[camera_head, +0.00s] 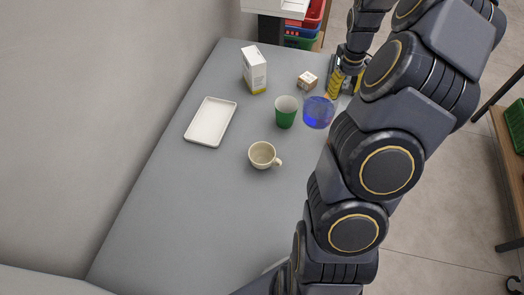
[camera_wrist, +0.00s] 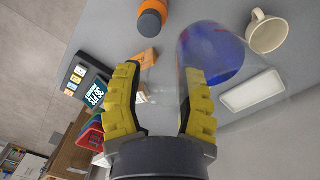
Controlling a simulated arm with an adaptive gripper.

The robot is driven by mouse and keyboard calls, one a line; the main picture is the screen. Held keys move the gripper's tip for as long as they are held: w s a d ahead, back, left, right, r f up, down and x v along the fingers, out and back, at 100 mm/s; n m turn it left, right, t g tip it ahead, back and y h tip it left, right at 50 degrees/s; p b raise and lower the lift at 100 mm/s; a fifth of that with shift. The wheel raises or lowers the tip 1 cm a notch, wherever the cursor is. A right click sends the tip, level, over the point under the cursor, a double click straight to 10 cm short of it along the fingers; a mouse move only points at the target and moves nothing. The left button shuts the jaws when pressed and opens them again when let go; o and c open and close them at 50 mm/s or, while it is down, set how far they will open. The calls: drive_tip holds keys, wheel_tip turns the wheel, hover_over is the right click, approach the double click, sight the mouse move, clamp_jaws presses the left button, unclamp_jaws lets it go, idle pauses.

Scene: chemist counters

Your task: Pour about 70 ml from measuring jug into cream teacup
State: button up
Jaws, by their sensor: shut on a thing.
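The measuring jug (camera_head: 318,113) is clear with blue liquid in it. It stands or hangs to the right of the green cup; I cannot tell whether it touches the counter. My gripper (camera_head: 334,92) is shut on the jug from its far right side. In the wrist view the yellow fingers (camera_wrist: 160,85) flank the jug's near side, and the blue liquid (camera_wrist: 212,52) shows beyond them. The cream teacup (camera_head: 263,155) stands upright, lower left of the jug, its handle toward the right. It also shows in the wrist view (camera_wrist: 267,33), and it looks empty.
A green cup (camera_head: 286,112) stands between jug and teacup. An orange, dark-topped bottle (camera_wrist: 152,18) shows in the wrist view. The counter's near part is clear.

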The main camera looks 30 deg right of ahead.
sight(303, 114)
drive_tip(key=shift+w+a+f+g+h, duration=0.15)
drive_tip(key=shift+a+f+h, duration=0.15)
drive_tip(key=shift+a+h, duration=0.25)
drive_tip(key=shift+s+a+f+g+h, duration=0.1)
drive_tip(key=shift+a+f+h, duration=0.3)
drive_tip(key=shift+h, duration=0.25)
drive_tip(key=shift+w+a+f+g+h, duration=0.15)
drive_tip(key=shift+a+f+h, duration=0.1)
drive_tip(key=shift+a+h, duration=0.35)
drive_tip(key=shift+w+a+f+h, duration=0.1)
drive_tip(key=shift+a+f+h, duration=0.2)
drive_tip(key=shift+a+h, duration=0.55)
drive_tip(key=shift+h, duration=0.95)
drive_tip(key=f, duration=0.2)
drive_tip(key=a+f, duration=0.2)
drive_tip(key=f, duration=0.1)
drive_tip(key=shift+w+a+f, duration=0.1)
drive_tip(key=shift+w+f, duration=0.1)
drive_tip(key=shift+f, duration=0.15)
drive_tip(key=shift+w+a+r+g+h, duration=0.1)
drive_tip(key=shift+a+r+g+h, duration=0.15)
drive_tip(key=shift+a+h, duration=0.35)
drive_tip(key=shift+a+r+h, duration=0.2)
drive_tip(key=shift+r+h, duration=0.4)
drive_tip(key=shift+r, duration=0.2)
drive_tip(key=shift+a+r, duration=0.1)
drive_tip(key=shift+r, duration=0.15)
